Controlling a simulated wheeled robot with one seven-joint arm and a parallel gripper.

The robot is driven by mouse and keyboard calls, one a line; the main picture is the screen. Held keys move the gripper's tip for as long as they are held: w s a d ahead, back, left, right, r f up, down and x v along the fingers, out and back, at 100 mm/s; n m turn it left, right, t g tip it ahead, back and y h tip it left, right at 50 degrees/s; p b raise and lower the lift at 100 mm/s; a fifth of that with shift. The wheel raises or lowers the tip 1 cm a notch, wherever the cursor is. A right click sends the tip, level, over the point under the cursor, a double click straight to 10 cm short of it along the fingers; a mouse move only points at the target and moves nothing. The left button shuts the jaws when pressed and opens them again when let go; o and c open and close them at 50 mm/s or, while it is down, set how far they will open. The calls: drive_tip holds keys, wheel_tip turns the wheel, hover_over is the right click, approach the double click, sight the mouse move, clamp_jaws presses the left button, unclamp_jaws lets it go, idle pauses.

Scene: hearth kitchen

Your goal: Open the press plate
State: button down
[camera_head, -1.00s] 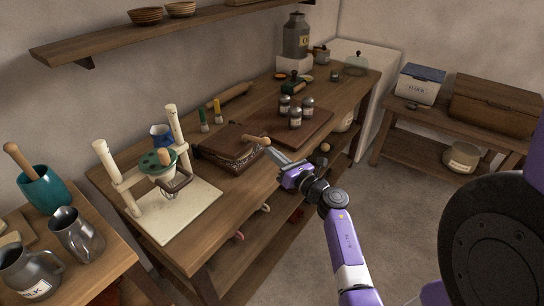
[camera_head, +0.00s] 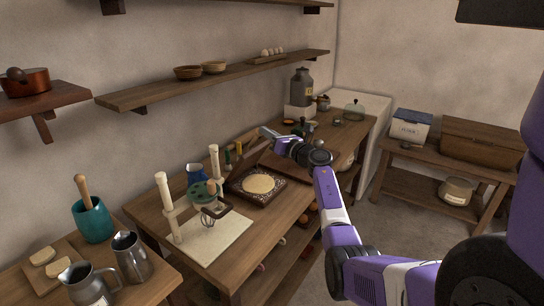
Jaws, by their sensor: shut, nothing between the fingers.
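The press (camera_head: 240,184) is a dark, square, ornate-edged block on the wooden worktable. Its inner face shows, with a round, pale flatbread (camera_head: 258,184) lying on it, so the top plate no longer covers it. A brown panel (camera_head: 284,164) shows just right of and behind the press, partly hidden by my arm. I cannot tell whether it is the swung-back plate or the board behind. My gripper (camera_head: 266,132) is shut and empty, above and behind the press, apart from the flatbread.
A cream stand with a green holder (camera_head: 202,194) and a whisk is left of the press. A blue jug (camera_head: 196,173) is behind it. Metal pitchers (camera_head: 130,257) and a teal mortar (camera_head: 93,219) stand at the left. A shelf (camera_head: 230,75) runs above the table.

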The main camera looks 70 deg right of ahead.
drive_tip(key=w+d+r, duration=0.1)
drive_tip(key=w+r, duration=0.1)
drive_tip(key=w, duration=0.3)
drive_tip(key=w+d+r+g, duration=0.1)
drive_tip(key=w+r, duration=0.1)
drive_tip(key=w, duration=0.4)
drive_tip(key=shift+w+d+y, duration=0.15)
drive_tip(key=shift+d+y, duration=0.15)
drive_tip(key=shift+d, duration=0.1)
idle(0.6)
